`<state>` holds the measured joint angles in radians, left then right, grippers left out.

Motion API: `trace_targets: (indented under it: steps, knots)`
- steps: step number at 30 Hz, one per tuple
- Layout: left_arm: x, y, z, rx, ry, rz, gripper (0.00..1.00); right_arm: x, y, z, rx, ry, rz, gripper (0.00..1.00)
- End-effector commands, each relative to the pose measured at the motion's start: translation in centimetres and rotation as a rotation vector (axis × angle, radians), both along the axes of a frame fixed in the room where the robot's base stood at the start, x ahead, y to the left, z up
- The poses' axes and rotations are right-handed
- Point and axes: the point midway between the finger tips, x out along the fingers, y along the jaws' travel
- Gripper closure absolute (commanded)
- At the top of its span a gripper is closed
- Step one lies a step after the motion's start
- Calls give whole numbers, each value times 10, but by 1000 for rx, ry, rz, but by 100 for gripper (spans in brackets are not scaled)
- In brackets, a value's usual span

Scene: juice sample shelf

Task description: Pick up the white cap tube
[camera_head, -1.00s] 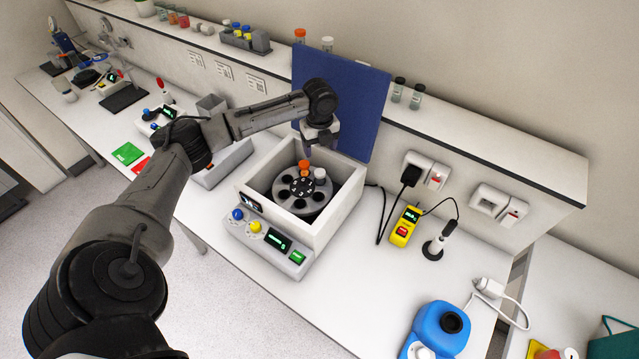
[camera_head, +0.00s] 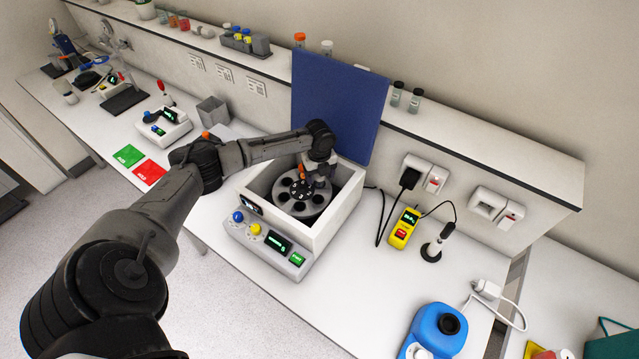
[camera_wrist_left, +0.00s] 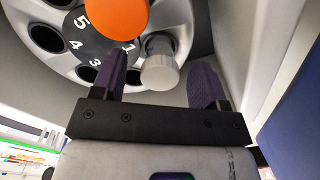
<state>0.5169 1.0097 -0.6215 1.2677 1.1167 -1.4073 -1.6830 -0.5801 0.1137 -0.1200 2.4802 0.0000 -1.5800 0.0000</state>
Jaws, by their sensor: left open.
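The white cap tube (camera_wrist_left: 160,68) stands in a slot of the centrifuge rotor (camera_head: 292,206). My left gripper (camera_head: 322,176) is down inside the open centrifuge and hides the white cap in the head view. In the left wrist view the gripper (camera_wrist_left: 163,82) is open, with one purple finger on either side of the white cap. A gap shows on the right side of the cap; the left finger is closer to it. An orange cap tube (camera_wrist_left: 118,16) stands beside it in the rotor, close to the left finger. My right gripper is not in view.
The centrifuge's walls (camera_head: 334,222) surround the rotor closely. Its blue lid (camera_head: 340,105) stands raised behind. A yellow device (camera_head: 404,228) with cables lies to the right, and a blue machine (camera_head: 433,330) stands at the front right. Tubes stand on the shelf behind.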

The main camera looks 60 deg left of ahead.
Motion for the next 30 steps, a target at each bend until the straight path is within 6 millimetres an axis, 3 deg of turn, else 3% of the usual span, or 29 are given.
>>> trace_targets:
  steps: [6,14,30]
  knots:
    - [0,0,-17,1,-1,0,33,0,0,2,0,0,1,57]
    - [0,0,-18,1,-1,0,33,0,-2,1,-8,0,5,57]
    - [0,0,-18,1,-1,0,84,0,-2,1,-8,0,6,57]
